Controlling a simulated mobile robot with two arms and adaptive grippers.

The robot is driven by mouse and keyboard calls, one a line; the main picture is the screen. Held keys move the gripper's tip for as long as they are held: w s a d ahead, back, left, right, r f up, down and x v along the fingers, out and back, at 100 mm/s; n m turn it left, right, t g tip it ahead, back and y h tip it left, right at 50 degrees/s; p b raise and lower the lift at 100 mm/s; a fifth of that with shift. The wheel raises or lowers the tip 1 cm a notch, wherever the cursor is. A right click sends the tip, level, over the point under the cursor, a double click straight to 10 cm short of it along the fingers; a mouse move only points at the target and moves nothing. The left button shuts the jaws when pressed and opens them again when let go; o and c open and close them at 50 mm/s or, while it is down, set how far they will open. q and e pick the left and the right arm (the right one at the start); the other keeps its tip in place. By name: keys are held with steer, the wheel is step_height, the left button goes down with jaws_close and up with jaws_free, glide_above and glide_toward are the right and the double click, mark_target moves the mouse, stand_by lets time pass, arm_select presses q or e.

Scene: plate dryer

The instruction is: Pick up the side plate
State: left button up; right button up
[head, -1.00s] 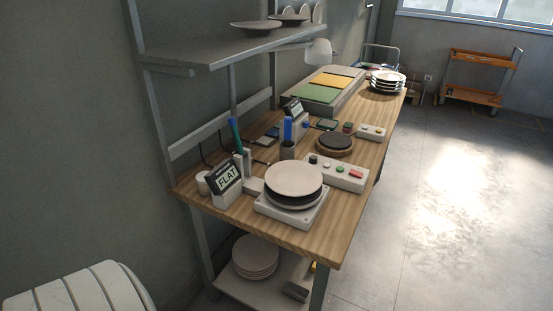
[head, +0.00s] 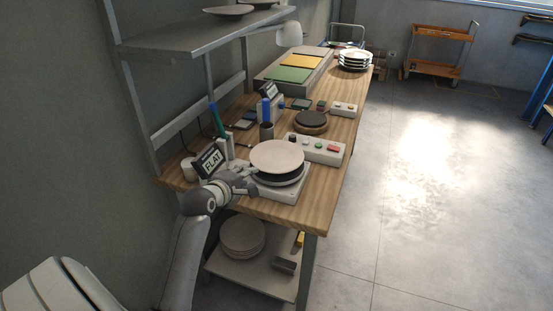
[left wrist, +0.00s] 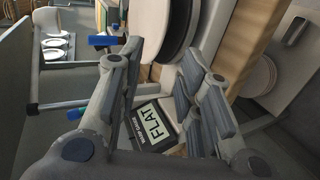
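A pale round plate (head: 277,155) lies on a dark round disc on a white square device (head: 283,189) at the near end of the wooden table. It also shows at the top of the left wrist view (left wrist: 148,18), with the dark disc beside it. My left gripper (head: 246,184) is at the plate's near left side, by the FLAT sign. In the left wrist view its fingers (left wrist: 163,62) are spread, with nothing held between them. The plate's edge shows just beyond the fingertips; I cannot tell whether they touch it. My right gripper is not in view.
The FLAT sign (head: 209,160) stands close to the left gripper. A control box with buttons (head: 315,149) is behind the plate. Plates are stacked on the lower shelf (head: 243,237) and at the table's far end (head: 355,61). An upper shelf (head: 205,36) overhangs the left side. The right floor is open.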

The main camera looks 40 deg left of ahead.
mark_target(264, 171)
arm_select(q)
steer(key=x, duration=0.3)
steer(key=p+x, duration=0.1)
steer(key=x, duration=0.2)
steer(key=d+x, duration=0.1)
steer(key=x, duration=0.2)
steer(key=shift+w+f+p, duration=0.2)
steer(key=shift+p, duration=0.2)
steer(key=shift+w+a+f, duration=0.1)
steer(key=shift+w+f, duration=0.2)
steer(key=shift+w, duration=0.2)
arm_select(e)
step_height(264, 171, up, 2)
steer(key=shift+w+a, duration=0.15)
arm_select(q)
jaws_close()
steer(key=shift+r, duration=0.1)
